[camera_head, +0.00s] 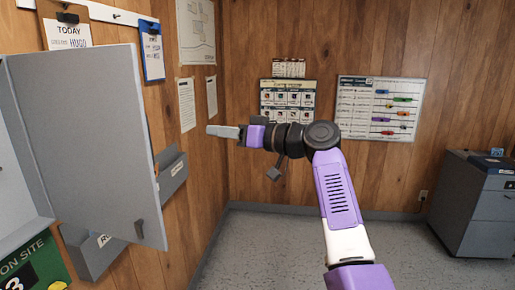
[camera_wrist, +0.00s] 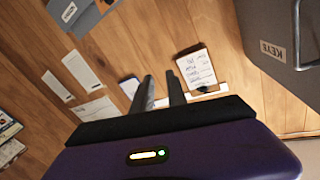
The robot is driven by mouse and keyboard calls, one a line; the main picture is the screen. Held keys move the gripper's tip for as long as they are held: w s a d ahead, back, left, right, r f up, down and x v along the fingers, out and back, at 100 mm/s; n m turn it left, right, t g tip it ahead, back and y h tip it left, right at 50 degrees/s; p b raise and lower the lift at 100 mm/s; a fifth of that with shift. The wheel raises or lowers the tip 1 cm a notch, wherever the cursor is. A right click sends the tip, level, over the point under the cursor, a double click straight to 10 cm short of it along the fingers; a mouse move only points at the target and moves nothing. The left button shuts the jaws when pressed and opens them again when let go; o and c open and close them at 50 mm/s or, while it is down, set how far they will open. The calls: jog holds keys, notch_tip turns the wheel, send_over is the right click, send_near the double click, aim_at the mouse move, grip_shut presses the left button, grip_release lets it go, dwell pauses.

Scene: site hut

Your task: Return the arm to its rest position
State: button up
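My arm extends up from the bottom of the head view and bends left. My gripper (camera_head: 212,131) points left toward the wood-panelled wall, near the free edge of an open grey cabinet door (camera_head: 92,130). In the wrist view my gripper (camera_wrist: 160,75) shows two dark fingers with a gap between them and nothing held. The wall shows beyond the fingertips.
The grey cabinet (camera_wrist: 275,30) with a handle is at the wrist view's upper right. Grey wall trays (camera_head: 172,172) hang beyond the door. A grey floor cabinet (camera_head: 480,205) stands at the right. The floor (camera_head: 270,250) between looks clear.

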jog(key=d+f+m+t+h, duration=0.35)
jog(key=d+f, duration=0.25)
jog(key=f, duration=0.3)
jog(key=d+f+m+t+h, duration=0.35)
jog(key=d+f, duration=0.25)
jog(key=f, duration=0.3)
jog(key=s+d+f+m+t+h, duration=0.3)
jog(key=s+d+f+h, duration=0.2)
jog(key=s+d+f, duration=0.6)
jog(key=s+d+f+g+h, duration=0.1)
jog(key=s+d, duration=0.1)
jog(key=s, duration=1.4)
jog(key=s+d+f+g+h, duration=0.1)
jog(key=s+d+f, duration=0.1)
jog(key=s, duration=1.4)
jog(key=s+d+f+h, duration=0.2)
jog(key=s, duration=1.5)
jog(key=shift+g, duration=0.4)
jog(key=shift+w+d, duration=0.1)
